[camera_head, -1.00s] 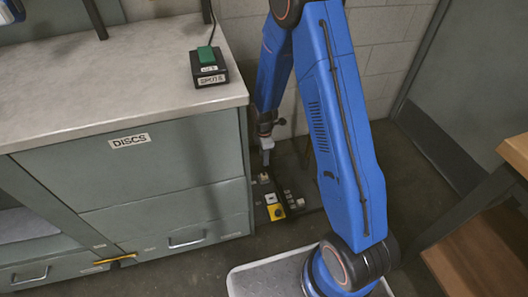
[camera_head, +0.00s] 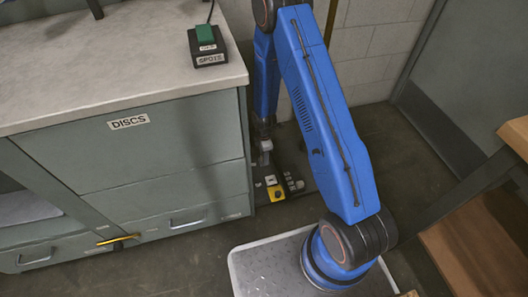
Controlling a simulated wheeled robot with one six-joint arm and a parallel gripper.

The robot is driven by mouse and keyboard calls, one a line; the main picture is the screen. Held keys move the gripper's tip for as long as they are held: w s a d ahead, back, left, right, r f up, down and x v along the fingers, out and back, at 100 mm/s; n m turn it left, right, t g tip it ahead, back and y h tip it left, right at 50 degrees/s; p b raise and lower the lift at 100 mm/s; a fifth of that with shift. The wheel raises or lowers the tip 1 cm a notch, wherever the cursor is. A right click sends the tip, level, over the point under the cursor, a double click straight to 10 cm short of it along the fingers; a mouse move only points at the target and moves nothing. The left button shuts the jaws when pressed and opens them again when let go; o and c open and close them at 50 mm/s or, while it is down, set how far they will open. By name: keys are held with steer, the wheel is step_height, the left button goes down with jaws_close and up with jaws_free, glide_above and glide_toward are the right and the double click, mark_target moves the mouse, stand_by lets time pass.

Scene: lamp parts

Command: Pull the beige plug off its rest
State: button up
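My gripper (camera_head: 264,158) points down in the narrow floor space beside the cabinet's right side, at the near-left end of a dark block of fittings. It is small and dark here, and I cannot make out its fingers. I cannot clearly pick out the beige plug; the gripper end and the shadow there may hide it. The dark block carries a pale square piece (camera_head: 271,180), a yellow piece (camera_head: 277,194) and several small grey fittings (camera_head: 294,182). Whether my gripper touches anything there cannot be seen.
The grey-green cabinet (camera_head: 165,150) labelled DISCS stands close left of my gripper. A black box with a green top (camera_head: 205,40) sits on its counter. The block wall is behind. A wooden bench (camera_head: 480,240) stands right. Bare floor (camera_head: 375,150) lies right of my arm.

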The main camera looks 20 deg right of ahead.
steer(key=shift+f, duration=0.25)
steer(key=shift+c, duration=0.7)
jaws_close()
steer(key=c, duration=0.6)
jaws_free()
jaws_close()
steer(key=shift+r, duration=0.9)
steer(key=shift+r, duration=0.75)
steer(key=shift+r, duration=0.15)
